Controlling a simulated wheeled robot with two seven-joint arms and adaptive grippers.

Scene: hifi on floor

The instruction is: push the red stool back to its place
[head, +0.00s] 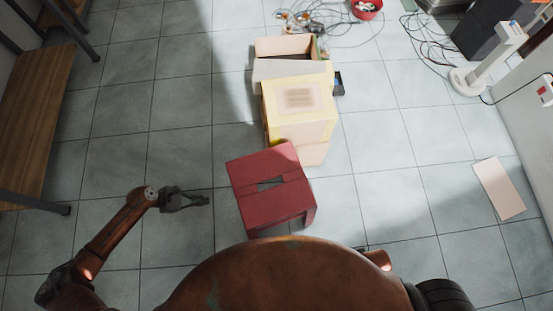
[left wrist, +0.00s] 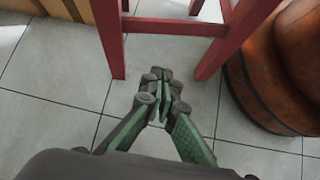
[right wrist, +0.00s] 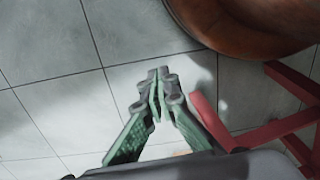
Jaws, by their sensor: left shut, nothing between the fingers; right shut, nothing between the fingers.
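The red stool (head: 268,205) stands upright on the tiled floor just in front of my base, its slotted seat facing up. My left gripper (head: 206,200) is low beside the stool's left side, a short way from it. In the left wrist view this gripper (left wrist: 160,76) is shut and empty, pointing toward the gap between two red stool legs (left wrist: 236,38). My right gripper (right wrist: 158,76) is shut and empty over the floor in the right wrist view, with red stool legs (right wrist: 265,132) to its right. It is hidden in the head view.
A yellowish box stack (head: 299,104) stands right behind the stool, with an open box (head: 284,68) beyond. Cables (head: 313,24) and a red bowl (head: 366,8) lie farther back. A wooden bench (head: 35,120) stands at left. A pale panel (head: 498,188) lies at right. Floor left of the stool is clear.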

